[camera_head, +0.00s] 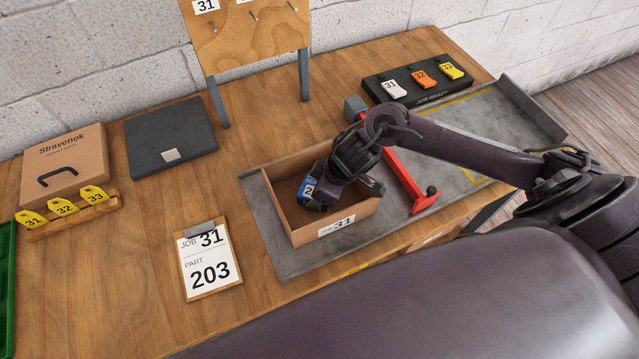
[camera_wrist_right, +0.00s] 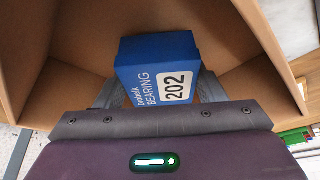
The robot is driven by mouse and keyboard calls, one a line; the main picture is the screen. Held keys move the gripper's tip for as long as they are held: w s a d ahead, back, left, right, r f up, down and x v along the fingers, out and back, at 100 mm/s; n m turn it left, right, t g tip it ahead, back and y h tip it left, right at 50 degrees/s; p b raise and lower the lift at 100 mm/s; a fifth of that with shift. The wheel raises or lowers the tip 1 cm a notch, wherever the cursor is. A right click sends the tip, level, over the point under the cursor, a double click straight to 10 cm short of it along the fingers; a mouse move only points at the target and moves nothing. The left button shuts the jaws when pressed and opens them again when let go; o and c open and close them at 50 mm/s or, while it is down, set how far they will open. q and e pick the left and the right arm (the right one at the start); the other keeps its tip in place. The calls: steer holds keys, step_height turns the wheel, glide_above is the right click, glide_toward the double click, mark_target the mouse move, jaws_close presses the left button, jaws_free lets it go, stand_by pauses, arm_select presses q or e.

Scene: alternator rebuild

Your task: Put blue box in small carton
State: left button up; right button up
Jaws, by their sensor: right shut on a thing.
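The blue box (camera_head: 309,190) is inside the small open carton (camera_head: 338,226), which carries a "31" label on its near side. In the right wrist view the blue box (camera_wrist_right: 157,68) reads "BEARING 202", and the carton's brown walls (camera_wrist_right: 30,50) surround it. My right gripper (camera_head: 325,192) reaches down into the carton and is shut on the blue box. Whether the box touches the carton floor is hard to tell. My left gripper is not in view.
The carton stands on a grey metal tray (camera_head: 285,262). A red bar (camera_head: 405,180) lies right of it under my arm. A clipboard (camera_head: 209,260) reads "JOB 31 PART 203". A black tag holder (camera_head: 418,82), dark case (camera_head: 170,140) and Stravenok box (camera_head: 65,165) stand further back.

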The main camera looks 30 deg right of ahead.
steer(key=shift+f, duration=0.2)
steer(key=shift+f, duration=0.15)
steer(key=o, duration=1)
steer(key=shift+o, duration=0.2)
steer(key=shift+d+r, duration=0.1)
steer(key=shift+r, duration=0.3)
steer(key=v, duration=1.1)
steer(key=shift+s+r, duration=0.15)
steer(key=shift+r, duration=0.1)
